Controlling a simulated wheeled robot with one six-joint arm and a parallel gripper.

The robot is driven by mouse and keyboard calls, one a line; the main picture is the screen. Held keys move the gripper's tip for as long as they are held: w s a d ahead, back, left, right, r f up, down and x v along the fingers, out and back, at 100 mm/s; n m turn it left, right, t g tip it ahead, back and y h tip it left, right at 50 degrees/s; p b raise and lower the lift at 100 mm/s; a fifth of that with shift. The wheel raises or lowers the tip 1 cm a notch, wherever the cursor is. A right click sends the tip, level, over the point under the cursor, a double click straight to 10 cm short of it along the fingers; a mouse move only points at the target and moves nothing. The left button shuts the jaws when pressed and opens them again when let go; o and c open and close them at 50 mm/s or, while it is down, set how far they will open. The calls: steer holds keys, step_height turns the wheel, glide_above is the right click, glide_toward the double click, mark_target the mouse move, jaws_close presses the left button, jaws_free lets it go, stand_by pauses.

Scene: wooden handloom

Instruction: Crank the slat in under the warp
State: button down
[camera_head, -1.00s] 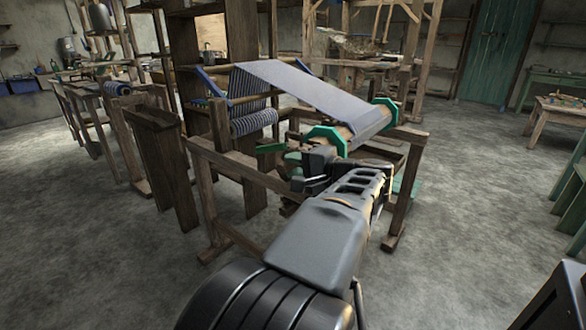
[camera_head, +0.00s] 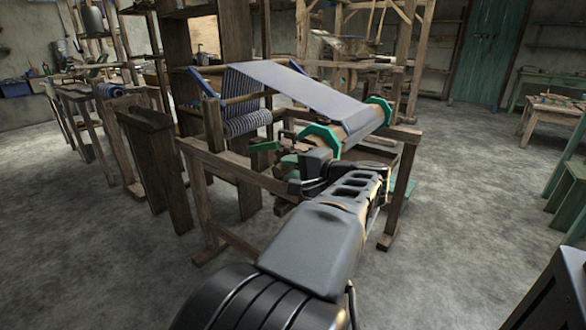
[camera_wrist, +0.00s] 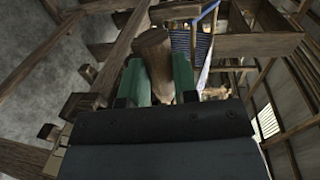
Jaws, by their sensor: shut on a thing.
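The warp (camera_head: 305,88) is a pale grey-blue sheet in the head view, sloping down right to a wooden roller with green octagonal end flanges (camera_head: 320,140). Its striped threads (camera_head: 248,87) hang at the left end of the loom, above a striped roll. My gripper (camera_wrist: 160,78) is shut on a round wooden handle (camera_wrist: 153,50), which stands between its two green fingers in the wrist view. In the head view the gripper (camera_head: 300,172) is beside the near flange, its fingertips mostly hidden. I cannot make out the slat for certain.
The loom's wooden frame rail (camera_head: 240,172) and right leg (camera_head: 399,195) stand close around my arm. Wooden uprights (camera_head: 158,165) stand to the left. A small table (camera_head: 553,108) is at far right. The grey floor at right (camera_head: 460,200) is clear.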

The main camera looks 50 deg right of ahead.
steer(key=shift+f, duration=0.5)
steer(key=c, duration=0.9)
jaws_free()
steer(key=shift+w, duration=0.25)
steer(key=shift+r, duration=0.1)
steer(key=shift+s, duration=0.15)
steer(key=s+r+p, duration=0.2)
steer(key=s+p, duration=0.2)
steer(key=s, duration=0.9)
steer(key=shift+s, duration=0.2)
steer(key=shift+a+r, duration=0.1)
steer(key=shift+r, duration=0.15)
